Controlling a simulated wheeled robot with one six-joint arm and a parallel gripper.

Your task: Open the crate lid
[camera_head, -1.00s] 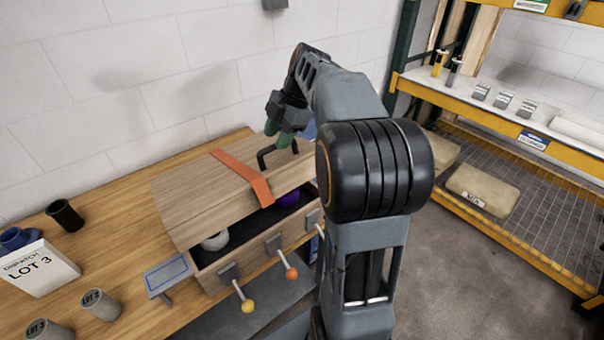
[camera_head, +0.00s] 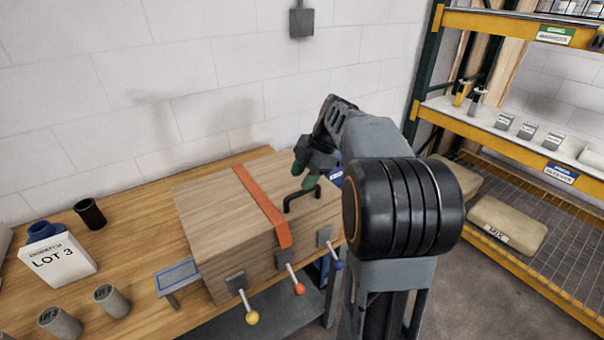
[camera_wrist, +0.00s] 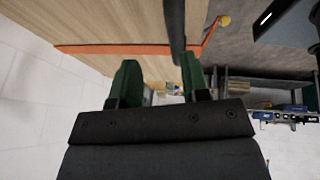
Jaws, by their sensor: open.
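The wooden crate (camera_head: 235,262) stands on the bench, and its lid (camera_head: 212,205) lies down on it with no gap showing at the front. An orange strap (camera_head: 262,206) crosses the lid. A black handle (camera_head: 303,196) stands on the lid to the right of the strap. My gripper (camera_head: 302,176) is at the handle, with green fingers open. In the wrist view, the fingers of my gripper (camera_wrist: 160,82) are apart, and the dark handle bar (camera_wrist: 174,30) shows close to the right finger. Whether they touch I cannot tell. The crate's inside is hidden.
Levers with a yellow knob (camera_head: 252,318), an orange knob (camera_head: 299,289) and a blue knob (camera_head: 338,265) stick out from the crate's front. A LOT 3 sign (camera_head: 58,262) and several cups stand at left. A yellow shelf rack (camera_head: 500,140) stands at right.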

